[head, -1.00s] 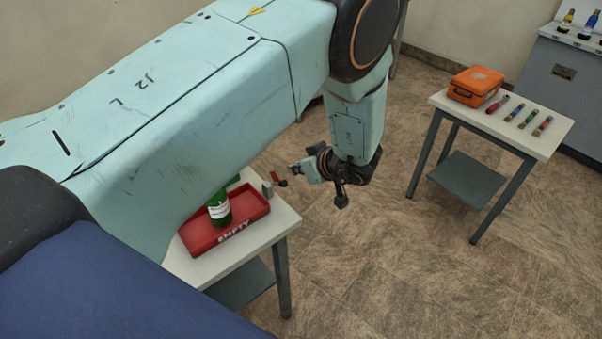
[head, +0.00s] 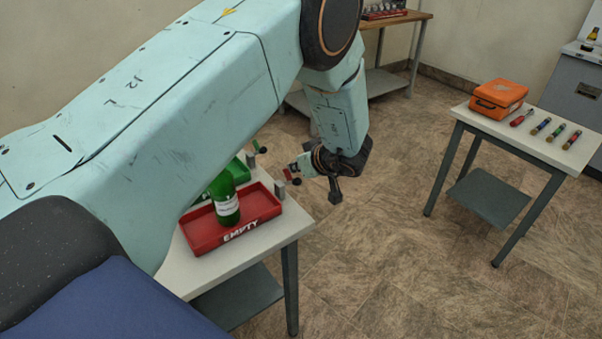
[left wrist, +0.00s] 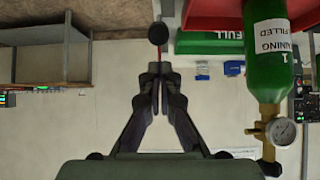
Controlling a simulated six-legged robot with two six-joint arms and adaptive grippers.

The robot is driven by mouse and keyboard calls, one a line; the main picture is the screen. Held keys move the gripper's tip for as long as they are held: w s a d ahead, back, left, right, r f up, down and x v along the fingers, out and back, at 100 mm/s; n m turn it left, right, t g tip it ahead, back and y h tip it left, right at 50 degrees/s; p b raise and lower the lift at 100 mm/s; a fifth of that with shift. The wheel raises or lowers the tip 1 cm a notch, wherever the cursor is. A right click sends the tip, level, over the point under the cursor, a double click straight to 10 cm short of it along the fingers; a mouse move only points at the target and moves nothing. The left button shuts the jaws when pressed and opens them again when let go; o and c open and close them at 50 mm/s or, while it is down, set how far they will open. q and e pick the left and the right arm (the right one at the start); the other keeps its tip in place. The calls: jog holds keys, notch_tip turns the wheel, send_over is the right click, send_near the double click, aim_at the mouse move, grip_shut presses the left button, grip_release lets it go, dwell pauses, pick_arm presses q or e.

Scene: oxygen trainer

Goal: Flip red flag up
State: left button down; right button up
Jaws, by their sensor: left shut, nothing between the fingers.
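The red flag (head: 287,174) is a small red arm with a black knob, on a grey block (head: 281,189) at the right end of the red tray (head: 254,231). It sticks out sideways, not upright. In the left wrist view the black knob (left wrist: 158,33) and a thin red strip are just beyond my fingertips. My left gripper (head: 301,166) is shut and empty, close beside the flag; in the left wrist view its fingertips (left wrist: 156,82) are together. I cannot tell whether they touch the flag. My right gripper is not in view.
A green bottle (head: 226,206) stands in the red tray marked EMPTY. A green tray (head: 238,172) lies behind, with a similar black knob (head: 262,149) near it. A side table with an orange case (head: 499,97) stands right, with bare floor between.

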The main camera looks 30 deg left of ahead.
pick_arm(q)
jog(key=shift+b+x, duration=0.5)
jog(key=shift+x, duration=0.3)
jog(key=shift+w+a+f, duration=0.1)
jog(key=shift+a+f, duration=0.05)
jog(key=shift+f, duration=0.05)
jog(key=shift+r, duration=0.1)
